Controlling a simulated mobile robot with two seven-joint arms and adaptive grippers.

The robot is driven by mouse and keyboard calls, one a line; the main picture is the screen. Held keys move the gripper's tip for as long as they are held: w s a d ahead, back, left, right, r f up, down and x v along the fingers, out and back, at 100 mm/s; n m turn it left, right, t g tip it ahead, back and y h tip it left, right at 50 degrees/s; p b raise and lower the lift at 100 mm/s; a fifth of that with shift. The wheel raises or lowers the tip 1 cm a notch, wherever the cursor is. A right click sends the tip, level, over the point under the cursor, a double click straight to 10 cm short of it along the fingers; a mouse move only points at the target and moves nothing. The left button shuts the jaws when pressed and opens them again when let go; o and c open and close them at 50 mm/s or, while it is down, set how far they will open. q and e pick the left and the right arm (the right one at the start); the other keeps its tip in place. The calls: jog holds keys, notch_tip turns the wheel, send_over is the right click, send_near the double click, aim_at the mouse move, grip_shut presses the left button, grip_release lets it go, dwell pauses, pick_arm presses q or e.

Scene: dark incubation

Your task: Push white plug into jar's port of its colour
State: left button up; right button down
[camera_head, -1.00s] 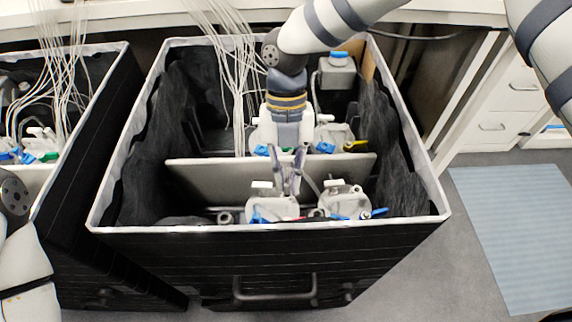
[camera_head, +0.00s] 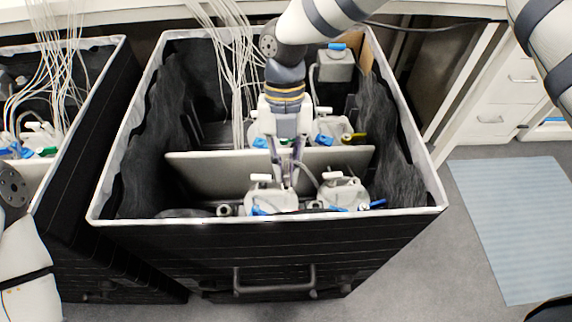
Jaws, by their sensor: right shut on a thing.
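My right gripper (camera_head: 287,183) points down into the middle black crate (camera_head: 270,218), its fingers shut at the front left jar (camera_head: 265,205). What lies between the fingertips is too small to make out; the white plug cannot be told apart there. The jar is pale, with a white fitting (camera_head: 261,178) on top and blue parts low at its front. The fingertips are right of that fitting, over the jar's top; whether they touch it cannot be told. A second pale jar (camera_head: 343,192) stands to the right. My left gripper is out of view.
A pale divider (camera_head: 215,172) crosses the crate behind the front jars. More jars with blue and yellow parts (camera_head: 350,137) stand behind it. White tubes (camera_head: 238,80) hang in at the back left. Another crate (camera_head: 100,200) stands left; a blue mat (camera_head: 510,225) lies right.

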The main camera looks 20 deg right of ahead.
jog(key=shift+f, duration=0.85)
jog(key=c, duration=1.6)
grip_release()
jog(key=shift+o, duration=0.2)
